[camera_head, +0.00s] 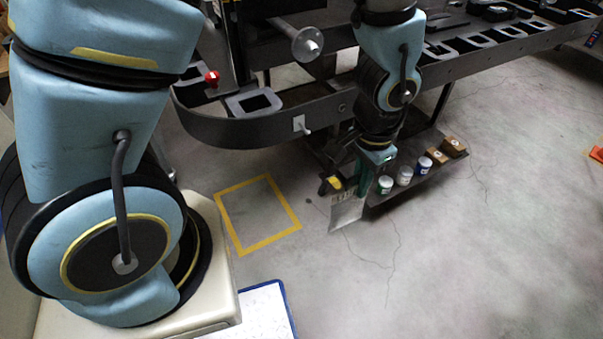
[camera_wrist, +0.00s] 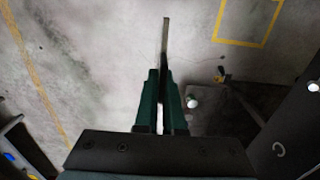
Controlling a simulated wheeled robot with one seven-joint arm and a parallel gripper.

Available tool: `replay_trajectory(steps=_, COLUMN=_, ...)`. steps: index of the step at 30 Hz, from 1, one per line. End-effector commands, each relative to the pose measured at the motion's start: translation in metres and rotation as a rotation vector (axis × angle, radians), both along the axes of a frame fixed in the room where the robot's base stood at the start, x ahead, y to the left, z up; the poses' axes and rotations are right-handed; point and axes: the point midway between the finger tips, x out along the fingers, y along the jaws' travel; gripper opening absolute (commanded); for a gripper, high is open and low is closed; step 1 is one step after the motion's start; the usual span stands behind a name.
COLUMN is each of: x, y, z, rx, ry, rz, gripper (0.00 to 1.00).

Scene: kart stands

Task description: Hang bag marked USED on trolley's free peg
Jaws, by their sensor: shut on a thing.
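A pale grey, flat bag (camera_head: 347,211) hangs below my gripper (camera_head: 364,172) in the head view. Dark lettering shows near its top, too small to read surely. My gripper is shut on the bag's top. In the wrist view, the green fingers (camera_wrist: 163,75) are close together, and the bag shows edge-on as a thin strip (camera_wrist: 166,33) beyond them. A light plate with a short peg (camera_head: 301,124) sits on the dark curved bar left of the bag, apart from it and empty. I cannot tell whether this is the trolley's free peg.
A low shelf (camera_head: 418,178) right of the bag holds several cans and brown boxes. A dark frame (camera_head: 250,128) with a red knob (camera_head: 212,77) stands behind. A yellow floor square (camera_head: 258,243) lies left of the bag. Floor in front is clear. A clipboard (camera_head: 264,312) is near me.

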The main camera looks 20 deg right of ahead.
Motion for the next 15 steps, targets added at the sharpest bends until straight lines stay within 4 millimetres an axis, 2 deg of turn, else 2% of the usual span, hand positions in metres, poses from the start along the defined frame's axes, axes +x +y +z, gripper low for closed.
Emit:
replay_trajectory(steps=8, x=0.004, y=0.001, z=0.001, rx=0.0, ry=0.0, rz=0.003, gripper=0.0)
replay_trajectory(steps=11, x=0.018, y=0.003, z=0.003, rx=0.001, ry=0.0, rz=0.009, gripper=0.0)
replay_trajectory(steps=15, x=0.051, y=0.011, z=0.005, rx=0.001, ry=0.001, rz=0.011, gripper=0.0)
